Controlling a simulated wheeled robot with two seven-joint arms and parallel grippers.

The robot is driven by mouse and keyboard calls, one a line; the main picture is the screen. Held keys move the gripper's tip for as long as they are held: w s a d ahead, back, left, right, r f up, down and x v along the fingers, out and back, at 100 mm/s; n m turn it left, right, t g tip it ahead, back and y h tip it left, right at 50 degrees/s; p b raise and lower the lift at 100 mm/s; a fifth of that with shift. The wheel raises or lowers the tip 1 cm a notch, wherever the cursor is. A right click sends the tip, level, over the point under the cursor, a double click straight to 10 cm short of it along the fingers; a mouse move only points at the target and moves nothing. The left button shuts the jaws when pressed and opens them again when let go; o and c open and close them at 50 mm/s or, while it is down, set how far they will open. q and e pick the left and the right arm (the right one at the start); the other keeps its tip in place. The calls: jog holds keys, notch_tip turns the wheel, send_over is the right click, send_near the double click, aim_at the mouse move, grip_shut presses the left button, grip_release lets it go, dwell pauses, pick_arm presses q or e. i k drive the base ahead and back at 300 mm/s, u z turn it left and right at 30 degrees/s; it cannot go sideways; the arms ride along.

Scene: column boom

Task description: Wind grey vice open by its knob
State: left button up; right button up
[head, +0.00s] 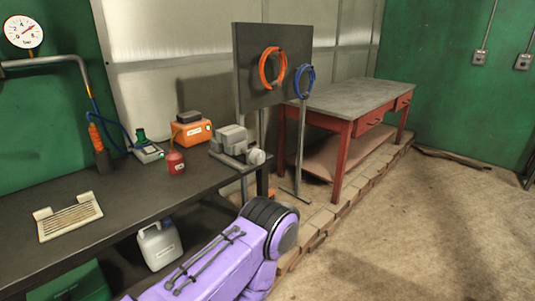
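The grey vice (232,139) stands on the dark workbench (120,191) at its right end. Its round pale knob (257,157) faces the right front, near the bench's corner. I cannot tell how far apart the jaws are at this size. One purple arm of mine rises from the bottom middle, its dark rounded joint in front of and below the bench's right end. Neither gripper shows, and nothing is seen touching the vice or the knob.
A red can (175,163), an orange box (191,132) and a small device (148,152) stand left of the vice. A cream slotted tray (69,217) lies further left. A pegboard (256,68) with coiled hoses rises behind. Open floor (400,230) lies right.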

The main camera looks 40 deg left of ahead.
aim_at(256, 156)
jog(key=u, duration=0.7)
jog(key=i, duration=0.85)
jog(key=u, duration=0.95)
